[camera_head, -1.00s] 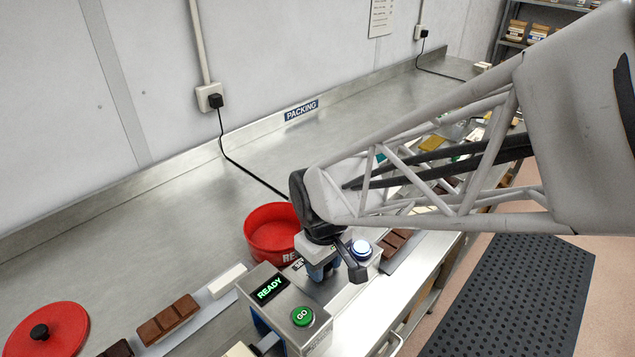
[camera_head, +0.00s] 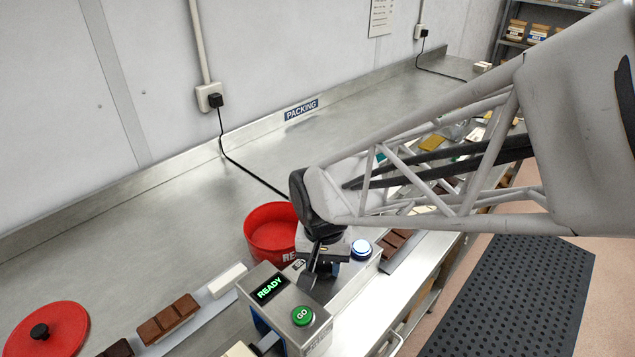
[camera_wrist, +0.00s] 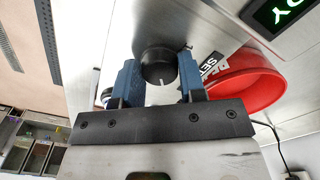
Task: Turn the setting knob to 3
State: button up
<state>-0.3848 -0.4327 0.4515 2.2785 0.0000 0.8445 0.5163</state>
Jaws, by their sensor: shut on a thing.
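The setting knob (camera_wrist: 158,68) is a round black knob with a white pointer line, seen in the wrist view on the steel machine face. My gripper (camera_wrist: 158,78) has its blue fingers on both sides of the knob and is shut on it. In the head view my gripper (camera_head: 328,258) is over the machine top, and my wrist hides the knob there. The scale numbers around the knob cannot be read; a black label reading "SET" (camera_wrist: 207,70) is partly visible beside it.
The machine has a lit READY display (camera_head: 270,287), a green GO button (camera_head: 302,316) and a glowing blue-white button (camera_head: 361,248). A red bin (camera_head: 270,230) stands close behind my gripper. Chocolate bars (camera_head: 168,318) lie on the conveyor strip. The steel bench behind is largely clear.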

aim_at(324, 266)
jog(key=shift+m, duration=0.8)
jog(key=o, duration=0.9)
jog(key=shift+r, duration=0.15)
jog(key=shift+r, duration=3.8)
jog(key=shift+d, duration=0.1)
